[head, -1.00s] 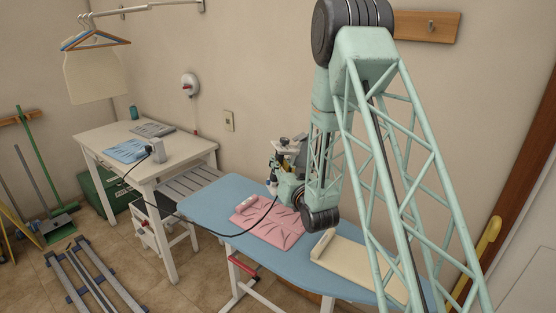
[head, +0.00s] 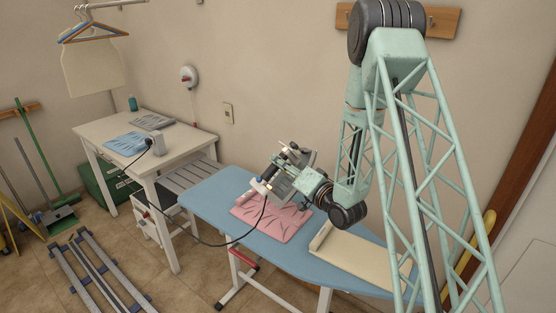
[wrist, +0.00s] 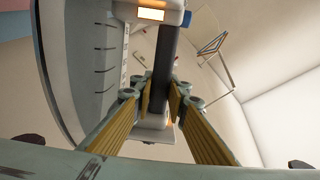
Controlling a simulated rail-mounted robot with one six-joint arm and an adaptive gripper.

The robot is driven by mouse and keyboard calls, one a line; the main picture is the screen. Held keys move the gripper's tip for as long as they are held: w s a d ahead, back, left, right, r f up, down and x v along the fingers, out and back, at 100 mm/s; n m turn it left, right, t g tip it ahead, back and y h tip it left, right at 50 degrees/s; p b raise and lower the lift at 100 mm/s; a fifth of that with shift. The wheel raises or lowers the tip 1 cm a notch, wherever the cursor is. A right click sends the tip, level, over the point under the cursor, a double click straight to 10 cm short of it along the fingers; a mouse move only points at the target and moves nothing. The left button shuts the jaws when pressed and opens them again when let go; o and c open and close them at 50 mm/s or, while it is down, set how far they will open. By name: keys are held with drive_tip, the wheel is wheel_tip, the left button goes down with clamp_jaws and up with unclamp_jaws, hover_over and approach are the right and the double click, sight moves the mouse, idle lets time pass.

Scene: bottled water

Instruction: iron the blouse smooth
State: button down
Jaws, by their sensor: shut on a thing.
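A pink blouse (head: 268,224) with dark crease lines lies flat on the blue ironing board (head: 208,195). My gripper (head: 284,172) is above the blouse's far side. It is shut on the iron (head: 262,187), which looks tilted and raised off the cloth. In the wrist view, the gripper fingers (wrist: 162,95) close around the iron's dark handle (wrist: 164,62). The iron's white body with a lit orange lamp shows at the top, and a grey plate with dark marks is at the left. The gripper and iron hide part of the blouse's far edge.
A cream folded garment (head: 350,254) lies on the board to the right. A white table (head: 92,134) at left holds blue (head: 127,144) and grey (head: 152,121) folded garments. The iron's black cord (head: 200,244) loops from the table past the board's front edge.

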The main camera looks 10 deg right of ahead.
drive_tip(key=s+m+y, duration=0.1)
drive_tip(key=s+m+g+y+p, duration=0.1)
drive_tip(key=s, duration=0.1)
drive_tip(key=shift+r, duration=0.2)
drive_tip(key=m+g+y+p, duration=0.1)
drive_tip(key=m+y+p, duration=0.1)
hover_over(276, 197)
drive_tip(key=s+d, duration=0.1)
drive_tip(key=d, duration=0.2)
drive_tip(key=shift+s+a+r+g+y, duration=0.15)
drive_tip(key=shift+s+g+y, duration=0.15)
drive_tip(key=shift+s, duration=0.25)
drive_tip(key=shift+s+a+r+g+y, duration=0.2)
drive_tip(key=shift+s+g, duration=0.1)
drive_tip(key=shift+s, duration=0.2)
drive_tip(key=shift+f, duration=0.25)
wheel_tip(276, 197, down, 9)
drive_tip(key=b, duration=0.6)
drive_tip(key=shift+r, duration=0.2)
drive_tip(key=shift+f+b, duration=0.65)
drive_tip(key=shift+f, duration=0.8)
idle(1.1)
drive_tip(key=shift+d, duration=0.15)
